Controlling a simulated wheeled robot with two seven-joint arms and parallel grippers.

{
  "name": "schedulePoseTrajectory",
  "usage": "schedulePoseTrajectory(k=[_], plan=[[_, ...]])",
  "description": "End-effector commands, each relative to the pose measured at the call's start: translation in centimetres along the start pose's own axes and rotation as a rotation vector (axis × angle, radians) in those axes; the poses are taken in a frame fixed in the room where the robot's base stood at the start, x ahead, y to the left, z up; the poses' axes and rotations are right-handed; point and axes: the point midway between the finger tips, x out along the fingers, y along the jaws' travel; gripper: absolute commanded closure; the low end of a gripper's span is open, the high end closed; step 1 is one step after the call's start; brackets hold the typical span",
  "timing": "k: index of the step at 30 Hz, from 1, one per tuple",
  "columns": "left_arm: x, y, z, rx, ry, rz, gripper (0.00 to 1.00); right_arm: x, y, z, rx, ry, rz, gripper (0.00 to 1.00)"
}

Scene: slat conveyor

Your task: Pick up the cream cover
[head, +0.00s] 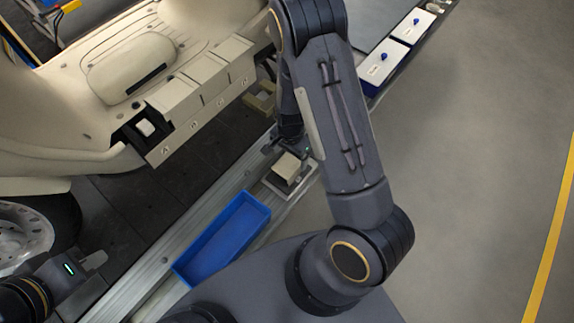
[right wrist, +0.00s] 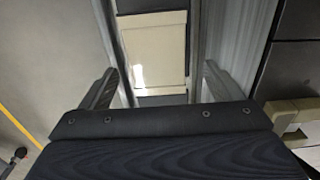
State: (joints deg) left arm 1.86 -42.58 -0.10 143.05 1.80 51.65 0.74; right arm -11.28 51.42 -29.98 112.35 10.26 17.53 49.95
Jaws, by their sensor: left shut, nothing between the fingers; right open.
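The cream cover (head: 286,167) is a small boxy piece on a light tray beside the conveyor rail, below my right gripper (head: 288,146) in the head view. My right arm partly hides it. In the right wrist view the cream cover (right wrist: 152,48) shows as a pale panel ahead of and between the two spread fingers of my right gripper (right wrist: 160,84). That gripper is open, with nothing visibly gripped. My left gripper (head: 95,262) is shut and empty at the lower left, over the rail edge near the wheel.
A blue bin (head: 222,240) stands along the rail, close to my base. A cream vehicle body (head: 70,120) with several box-like compartments (head: 195,90) fills the upper left. White-topped boxes with blue knobs (head: 384,60) stand at upper right. The grey floor at right is clear.

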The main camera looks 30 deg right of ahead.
Motion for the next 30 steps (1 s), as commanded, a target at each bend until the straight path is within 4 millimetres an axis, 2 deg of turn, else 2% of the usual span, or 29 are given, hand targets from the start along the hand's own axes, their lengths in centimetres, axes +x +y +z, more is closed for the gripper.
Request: schedulePoseTrajectory(k=[6, 9, 16, 27, 30], plan=[[1.2, -0.5, 0.6, 0.000, 0.000, 0.000, 1.00, 3.5, 0.4, 0.8, 0.001, -0.003, 0.005, 0.15], [1.4, -0.7, 0.7, 0.000, 0.000, 0.000, 1.00, 4.5, 0.3, 0.8, 0.001, -0.003, 0.003, 0.15], [1.3, -0.6, 0.7, 0.000, 0.000, 0.000, 1.00, 4.6, 0.3, 0.8, 0.000, -0.002, 0.001, 0.15], [1.3, -0.6, 0.7, 0.000, 0.000, 0.000, 1.00, 4.6, 0.3, 0.8, -0.001, -0.002, 0.001, 0.62], [1.3, -0.6, 0.7, 0.000, 0.000, 0.000, 1.00, 4.6, 0.3, 0.7, -0.001, -0.002, 0.001, 0.64]])
